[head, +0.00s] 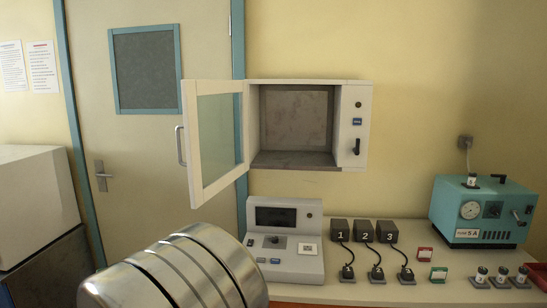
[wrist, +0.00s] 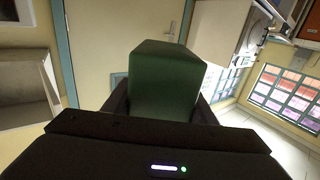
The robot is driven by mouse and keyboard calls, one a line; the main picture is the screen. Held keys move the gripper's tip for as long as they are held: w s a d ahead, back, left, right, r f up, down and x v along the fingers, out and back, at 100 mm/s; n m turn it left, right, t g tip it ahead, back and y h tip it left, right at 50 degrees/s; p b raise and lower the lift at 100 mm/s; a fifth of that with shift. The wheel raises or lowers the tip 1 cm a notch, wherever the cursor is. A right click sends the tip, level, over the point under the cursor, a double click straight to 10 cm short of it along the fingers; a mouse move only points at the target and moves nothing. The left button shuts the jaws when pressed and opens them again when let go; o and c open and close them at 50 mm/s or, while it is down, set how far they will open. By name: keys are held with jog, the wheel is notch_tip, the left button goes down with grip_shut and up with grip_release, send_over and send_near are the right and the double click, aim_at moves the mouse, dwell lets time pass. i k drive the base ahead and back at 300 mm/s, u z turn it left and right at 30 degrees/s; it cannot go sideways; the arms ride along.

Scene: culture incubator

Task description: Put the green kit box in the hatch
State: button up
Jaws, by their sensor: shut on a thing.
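The green kit box (wrist: 165,68) is in the wrist view, between the two dark fingers of my gripper (wrist: 162,104), which is shut on it. The hatch (head: 296,118) is a white wall box in the head view, with an empty grey inside. Its glass door (head: 216,130) stands open, swung out to the left. My gripper and the box do not show in the head view, so their distance from the hatch cannot be told.
Below the hatch, a counter (head: 390,290) holds a grey console (head: 285,240), three numbered dark blocks (head: 365,231), small red and green items, several vials and a teal machine (head: 482,212). A closed room door (head: 150,170) is at left. Open air lies before the hatch.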

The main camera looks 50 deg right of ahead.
aim_at(301, 158)
jog(key=u, duration=0.1)
jog(key=i, duration=1.05)
jog(key=z, duration=1.85)
jog(key=k, duration=0.6)
jog(key=z, duration=0.05)
